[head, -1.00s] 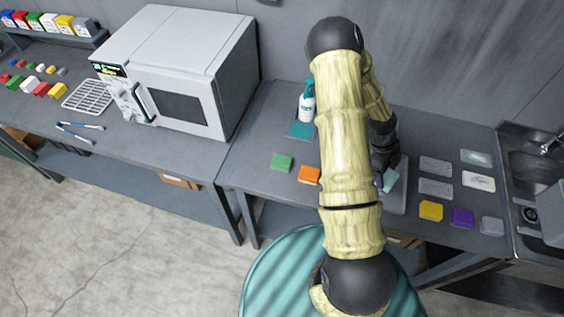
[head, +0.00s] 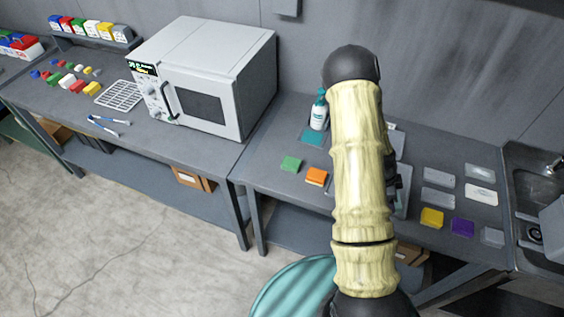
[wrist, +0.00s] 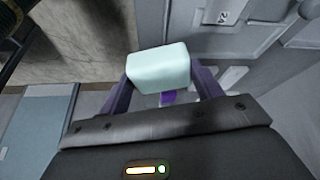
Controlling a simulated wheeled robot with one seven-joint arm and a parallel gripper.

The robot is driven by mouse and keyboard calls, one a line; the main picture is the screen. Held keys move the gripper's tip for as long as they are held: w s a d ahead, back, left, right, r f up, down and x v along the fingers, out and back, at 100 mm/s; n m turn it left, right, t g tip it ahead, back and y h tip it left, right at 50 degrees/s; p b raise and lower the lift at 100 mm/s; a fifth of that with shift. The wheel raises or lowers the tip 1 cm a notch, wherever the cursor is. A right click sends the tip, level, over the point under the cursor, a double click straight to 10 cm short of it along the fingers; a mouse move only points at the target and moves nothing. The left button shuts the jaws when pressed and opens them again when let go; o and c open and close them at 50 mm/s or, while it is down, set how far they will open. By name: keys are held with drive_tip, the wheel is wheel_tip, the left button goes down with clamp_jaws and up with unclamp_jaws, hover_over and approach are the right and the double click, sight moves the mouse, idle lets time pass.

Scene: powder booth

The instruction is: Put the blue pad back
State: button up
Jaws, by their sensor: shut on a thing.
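My gripper (wrist: 158,84) is shut on a pale blue-green pad (wrist: 158,66), which fills the space between its two fingers in the wrist view. In the head view my arm hides the gripper and this pad. No pad of a stronger blue shows. On the bench lie a green pad (head: 291,164) and an orange pad (head: 317,176) left of my arm. A yellow pad (head: 432,218), a purple pad (head: 463,227) and a grey pad (head: 492,237) lie in a row to the right.
A pump bottle (head: 319,112) stands behind a flat teal square (head: 312,138). Several flat plates (head: 438,194) lie behind the right-hand pads. A sink (head: 530,200) is at the right, a microwave-like oven (head: 205,80) at the left. My arm hides the middle of the bench.

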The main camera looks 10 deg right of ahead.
drive_tip(key=w+a+f+n+t+y+b, duration=0.1)
drive_tip(key=w+a+f+n+t, duration=0.1)
drive_tip(key=a+n, duration=0.5)
drive_tip(key=w+a+f+n+t+y+b, duration=0.2)
drive_tip(key=w+a+f+n, duration=0.1)
drive_tip(key=a+n, duration=0.4)
drive_tip(key=w+a+f+n+t+y+b, duration=0.1)
drive_tip(key=w+a+f+n, duration=0.1)
drive_tip(key=a+n, duration=0.5)
drive_tip(key=w+a, duration=0.1)
drive_tip(key=a, duration=0.4)
drive_tip(key=shift+w+f+t+y, duration=0.2)
drive_tip(key=shift+w+t+y, duration=0.1)
drive_tip(key=shift+w+t, duration=0.1)
